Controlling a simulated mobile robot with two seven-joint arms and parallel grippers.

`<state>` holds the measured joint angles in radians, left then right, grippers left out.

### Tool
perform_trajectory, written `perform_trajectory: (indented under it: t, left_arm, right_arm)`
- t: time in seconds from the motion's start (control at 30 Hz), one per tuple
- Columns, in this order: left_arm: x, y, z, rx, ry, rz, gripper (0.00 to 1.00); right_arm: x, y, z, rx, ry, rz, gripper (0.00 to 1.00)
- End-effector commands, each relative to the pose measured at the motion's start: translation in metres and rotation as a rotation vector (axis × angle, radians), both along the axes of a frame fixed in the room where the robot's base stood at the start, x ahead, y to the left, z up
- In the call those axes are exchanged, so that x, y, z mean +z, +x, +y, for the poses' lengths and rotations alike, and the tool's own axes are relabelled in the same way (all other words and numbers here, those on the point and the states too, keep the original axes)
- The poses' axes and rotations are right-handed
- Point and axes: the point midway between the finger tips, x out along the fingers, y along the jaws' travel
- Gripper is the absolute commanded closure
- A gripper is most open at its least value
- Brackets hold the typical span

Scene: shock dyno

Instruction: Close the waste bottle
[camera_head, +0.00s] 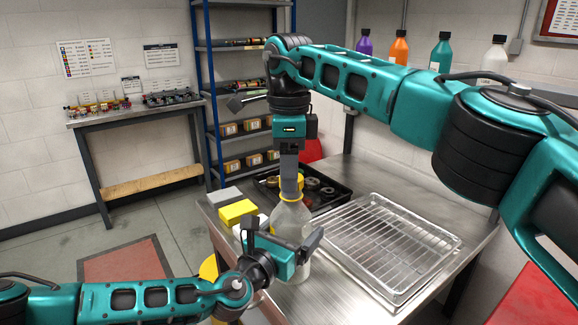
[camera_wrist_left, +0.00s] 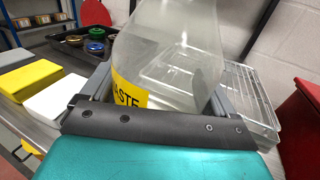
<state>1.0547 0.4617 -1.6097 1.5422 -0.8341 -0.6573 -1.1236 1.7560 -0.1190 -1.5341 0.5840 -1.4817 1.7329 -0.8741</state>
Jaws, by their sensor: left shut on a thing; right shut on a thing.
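The waste bottle (camera_head: 291,220) is a translucent bottle standing upright at the steel table's near-left part. In the left wrist view its clear body (camera_wrist_left: 175,50) carries a yellow label reading "ASTE" (camera_wrist_left: 129,92); its top is out of that view. My left gripper (camera_head: 282,243) is shut around the bottle's body from the near side. A yellow cap (camera_head: 300,182) shows at the bottle's neck. My right gripper (camera_head: 289,176) points straight down from above and is shut on the cap, hiding much of it. I cannot tell how far the cap sits on the neck.
A wire rack in a steel tray (camera_head: 385,292) lies right of the bottle. A black tray (camera_head: 335,204) with round parts is behind it. Yellow (camera_head: 237,211) and grey (camera_head: 223,196) blocks lie to the left. Several coloured bottles (camera_head: 400,48) stand along the back wall.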

Motion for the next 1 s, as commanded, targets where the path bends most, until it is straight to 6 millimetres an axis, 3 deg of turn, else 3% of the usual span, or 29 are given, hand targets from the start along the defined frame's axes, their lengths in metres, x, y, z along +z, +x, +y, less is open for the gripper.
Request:
perform_trajectory:
  t: [0.9, 0.93, 1.0]
  left_arm:
    - [0.000, 0.000, 0.000, 0.000, 0.001, 0.001, 0.67]
    - [0.000, 0.000, 0.000, 0.000, 0.001, 0.001, 0.97]
    - [0.000, 0.000, 0.000, 0.000, 0.001, 0.001, 0.97]
  right_arm:
    - [-0.011, 0.000, 0.000, 0.001, 0.000, 0.000, 0.84]
    - [-0.012, 0.000, 0.000, 0.001, 0.000, 0.000, 0.84]
    - [-0.011, 0.000, 0.000, -0.007, 0.000, 0.000, 0.84]
